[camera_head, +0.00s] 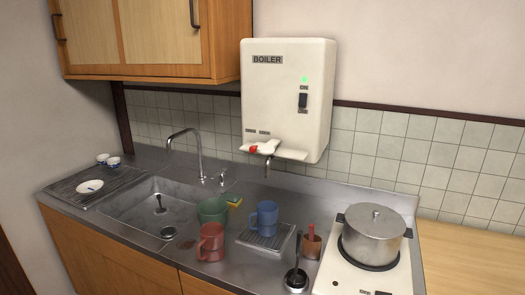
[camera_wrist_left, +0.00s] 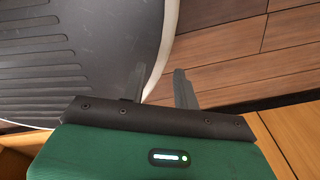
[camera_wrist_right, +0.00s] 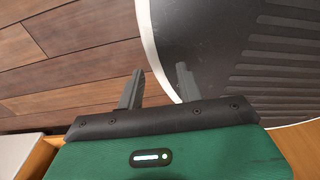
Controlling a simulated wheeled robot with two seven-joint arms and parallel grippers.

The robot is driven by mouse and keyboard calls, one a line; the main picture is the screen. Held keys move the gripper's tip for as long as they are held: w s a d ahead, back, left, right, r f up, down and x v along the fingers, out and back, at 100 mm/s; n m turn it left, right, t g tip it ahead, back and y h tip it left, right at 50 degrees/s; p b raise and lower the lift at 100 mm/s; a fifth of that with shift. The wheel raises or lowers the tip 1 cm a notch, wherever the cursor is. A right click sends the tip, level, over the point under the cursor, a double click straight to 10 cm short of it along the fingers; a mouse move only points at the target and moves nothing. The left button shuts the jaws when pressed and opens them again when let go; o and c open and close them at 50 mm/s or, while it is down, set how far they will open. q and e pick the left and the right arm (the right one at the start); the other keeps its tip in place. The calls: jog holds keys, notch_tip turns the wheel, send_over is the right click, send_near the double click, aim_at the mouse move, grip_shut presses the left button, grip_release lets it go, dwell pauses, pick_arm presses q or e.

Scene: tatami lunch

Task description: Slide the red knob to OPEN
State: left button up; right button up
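The red knob (camera_head: 254,149) sits on the lower front ledge of the white boiler (camera_head: 275,95), toward the ledge's left part. Small labels show on the boiler just above the knob, too small to read. A green light (camera_head: 304,78) glows on the boiler above a black switch (camera_head: 303,100). My left gripper (camera_wrist_left: 160,82) is open and empty in the left wrist view, above the floor. My right gripper (camera_wrist_right: 158,80) is open and empty in the right wrist view. Neither gripper shows in the head view, so both are away from the knob.
Below the boiler, the steel counter holds a green cup (camera_head: 212,209), a red mug (camera_head: 210,242), a blue mug (camera_head: 264,218) and a pot (camera_head: 374,236) on a stove. A faucet (camera_head: 186,148) rises behind the sink (camera_head: 150,200). A wooden cabinet (camera_head: 150,40) hangs at upper left.

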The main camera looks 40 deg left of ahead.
jog(key=shift+d, duration=0.4)
